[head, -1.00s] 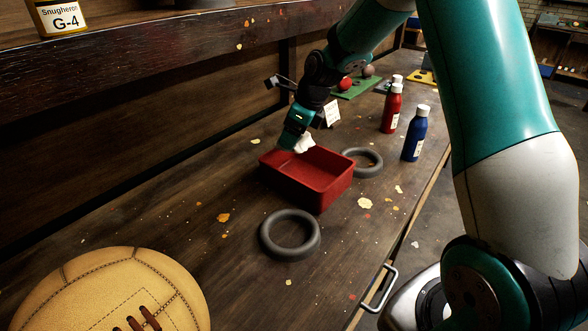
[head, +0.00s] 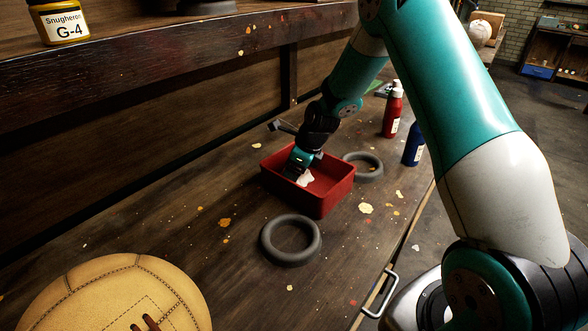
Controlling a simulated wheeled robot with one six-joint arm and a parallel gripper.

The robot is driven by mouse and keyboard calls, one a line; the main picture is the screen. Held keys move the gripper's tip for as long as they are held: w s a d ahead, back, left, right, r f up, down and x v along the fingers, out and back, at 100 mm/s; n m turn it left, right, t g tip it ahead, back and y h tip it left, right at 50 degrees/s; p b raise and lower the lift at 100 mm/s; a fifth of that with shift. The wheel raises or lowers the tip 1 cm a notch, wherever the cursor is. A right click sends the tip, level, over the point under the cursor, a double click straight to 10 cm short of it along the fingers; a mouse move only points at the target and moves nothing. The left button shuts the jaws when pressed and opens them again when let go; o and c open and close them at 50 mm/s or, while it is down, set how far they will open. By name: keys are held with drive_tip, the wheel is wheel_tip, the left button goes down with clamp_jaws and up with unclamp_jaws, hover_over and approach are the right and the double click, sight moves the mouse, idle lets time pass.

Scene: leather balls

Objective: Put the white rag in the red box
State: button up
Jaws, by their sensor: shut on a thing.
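The red box (head: 318,201) is an open tray on the dark wooden bench, in the middle of the head view. My gripper (head: 299,173) reaches down into the box near its back left side. It is shut on the white rag (head: 306,178), a small crumpled piece that shows just below and right of the jaws, inside the box walls. Whether the rag touches the box floor I cannot tell. My gripper hides part of the box's back left rim.
A grey ring (head: 290,240) lies in front of the box, and another grey ring (head: 364,166) lies behind its right side. A red bottle (head: 392,112) and a blue bottle (head: 413,146) stand farther back right. A tan leather ball (head: 110,295) sits at the front left.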

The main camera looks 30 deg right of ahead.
drive_tip(key=o, duration=0.9)
drive_tip(key=v, duration=1.1)
drive_tip(key=s+a+r+n+g+y, duration=0.1)
drive_tip(key=s+a+r+n, duration=0.3)
drive_tip(key=s+a+n, duration=0.3)
drive_tip(key=s+a+r+n, duration=0.5)
drive_tip(key=a+n, duration=0.2)
drive_tip(key=n, duration=0.2)
drive_tip(key=s+a+r+n+g, duration=0.1)
drive_tip(key=s+a+n, duration=0.2)
drive_tip(key=s+n, duration=0.6)
drive_tip(key=s+a+r+n+g, duration=0.1)
drive_tip(key=s+a+n, duration=0.2)
drive_tip(key=s+n, duration=0.6)
drive_tip(key=shift+a+n, duration=0.3)
drive_tip(key=shift+a, duration=0.05)
